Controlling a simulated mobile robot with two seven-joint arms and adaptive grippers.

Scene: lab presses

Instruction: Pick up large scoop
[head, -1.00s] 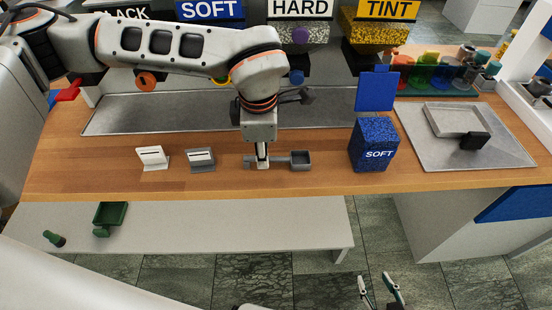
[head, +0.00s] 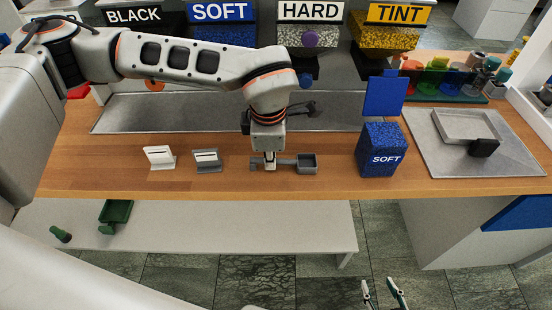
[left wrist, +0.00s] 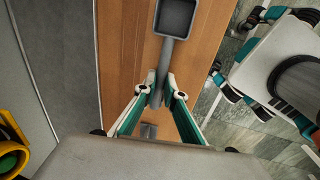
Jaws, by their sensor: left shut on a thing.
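The large scoop is grey with a square cup (head: 307,162) and a straight handle. It lies along the wooden counter near its front edge, cup to the right in the head view. My left gripper (head: 270,166) points down over the handle and is shut on it. In the left wrist view the fingertips (left wrist: 160,92) close on both sides of the handle, and the cup (left wrist: 176,17) shows beyond them. I cannot tell whether the scoop touches the counter. My right gripper (head: 384,292) is at the bottom edge, low in front of the counter, with its two fingers apart and empty.
A white holder (head: 160,158) and a grey holder (head: 207,160) stand left of the scoop. A blue SOFT box (head: 383,152) stands to its right. A metal tray (head: 425,145) lies further right. Labelled dispensers (head: 222,35) line the back. A green scoop (head: 116,214) lies on the lower bench.

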